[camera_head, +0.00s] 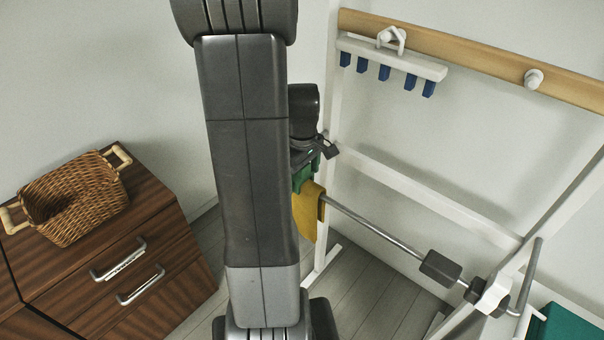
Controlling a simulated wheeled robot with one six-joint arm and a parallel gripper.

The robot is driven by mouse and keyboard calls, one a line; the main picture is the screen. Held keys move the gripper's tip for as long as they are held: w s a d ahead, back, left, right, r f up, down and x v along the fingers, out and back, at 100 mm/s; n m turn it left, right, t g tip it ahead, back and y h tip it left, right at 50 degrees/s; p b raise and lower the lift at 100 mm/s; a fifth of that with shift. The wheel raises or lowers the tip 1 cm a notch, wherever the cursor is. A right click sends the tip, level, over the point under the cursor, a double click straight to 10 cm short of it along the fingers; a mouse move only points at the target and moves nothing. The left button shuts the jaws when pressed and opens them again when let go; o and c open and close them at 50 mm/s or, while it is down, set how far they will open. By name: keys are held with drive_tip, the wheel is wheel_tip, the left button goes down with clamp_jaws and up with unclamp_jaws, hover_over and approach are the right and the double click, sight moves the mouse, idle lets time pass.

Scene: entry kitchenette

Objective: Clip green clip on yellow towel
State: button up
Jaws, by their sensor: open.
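The yellow towel (307,213) hangs over the left end of a metal rail, just right of my arm, which hides its left part. The green clip (303,177) shows just above the towel's top edge, partly behind my arm. It appears to meet the towel, but I cannot tell whether it grips the cloth. My gripper (318,156) is right at the clip's upper end, pointing down, with its jaws open. Most of the gripper is hidden by my arm link.
The metal rail (375,228) runs right to a dark block (440,267) on a white frame. A white rack (390,60) with blue pegs hangs above from a wooden bar (470,48). A wicker basket (75,199) stands on the brown cabinet (165,235) at left.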

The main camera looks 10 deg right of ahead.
wheel_tip(320, 180, up, 13)
drive_tip(key=shift+r, duration=0.2)
wheel_tip(320, 180, up, 7)
drive_tip(key=p, duration=0.5)
drive_tip(key=shift+r+p, duration=0.2)
drive_tip(key=shift+p, duration=0.2)
drive_tip(key=shift+f+b, duration=3.05)
drive_tip(key=shift+f, duration=3.3)
